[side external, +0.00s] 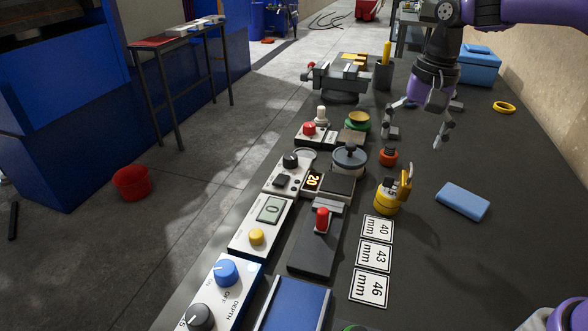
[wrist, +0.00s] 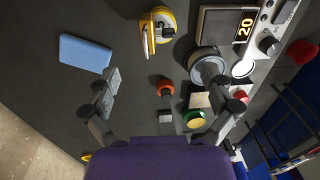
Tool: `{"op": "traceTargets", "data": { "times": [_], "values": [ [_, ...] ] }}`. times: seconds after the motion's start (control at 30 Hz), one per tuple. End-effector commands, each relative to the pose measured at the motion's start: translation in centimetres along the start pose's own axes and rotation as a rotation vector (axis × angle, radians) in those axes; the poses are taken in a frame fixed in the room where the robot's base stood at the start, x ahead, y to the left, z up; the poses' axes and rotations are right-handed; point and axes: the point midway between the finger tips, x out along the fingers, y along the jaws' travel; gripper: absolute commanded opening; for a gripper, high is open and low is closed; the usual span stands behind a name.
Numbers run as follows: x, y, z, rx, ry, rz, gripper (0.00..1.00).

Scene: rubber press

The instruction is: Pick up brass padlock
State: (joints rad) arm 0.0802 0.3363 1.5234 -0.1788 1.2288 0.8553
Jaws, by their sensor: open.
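The brass padlock (side external: 405,183) shows as a golden upright shape at the right side of a yellow round piece (side external: 385,201), near the number cards. The two overlap, so I cannot tell whether the padlock rests on it or leans against it. In the wrist view the padlock (wrist: 149,40) is at the top middle, beside the yellow piece (wrist: 166,17). My gripper (side external: 416,138) is open and empty above the bench, farther back than the padlock. In the wrist view its fingers (wrist: 172,88) are wide apart, with the padlock ahead of them.
An orange-red knob piece (side external: 388,156) stands between my gripper and the padlock. A blue block (side external: 463,202) lies to the right. A grey round-topped device (side external: 349,158) and a red-handled device (side external: 318,245) stand to the left. Number cards (side external: 374,255) lie in front. The bench at right is mostly clear.

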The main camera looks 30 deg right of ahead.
Motion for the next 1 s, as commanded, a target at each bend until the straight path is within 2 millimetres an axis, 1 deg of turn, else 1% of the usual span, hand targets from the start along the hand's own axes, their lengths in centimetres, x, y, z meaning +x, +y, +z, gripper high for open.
{"op": "traceTargets", "data": {
  "times": [0.1, 0.2, 0.37, 0.63, 0.73, 0.93, 0.97, 1.0],
  "values": [
    [2.1, 0.1, 0.1, 0.001, -0.005, 0.005, 0.95],
    [3.6, 0.1, 0.1, 0.001, -0.004, 0.004, 0.95],
    [4.9, 0.1, 0.1, -0.001, -0.002, 0.002, 0.95],
    [9.0, 0.3, 0.2, -0.002, -0.003, 0.003, 0.95],
    [9.6, 0.3, 0.2, -0.002, 0.000, 0.001, 0.95],
    [9.7, 0.3, 0.1, -0.002, 0.001, 0.001, 0.95],
    [9.7, 0.3, 0.1, -0.002, 0.001, 0.001, 0.85],
    [9.7, 0.3, 0.1, -0.002, 0.001, 0.001, 0.65]
  ]
}}
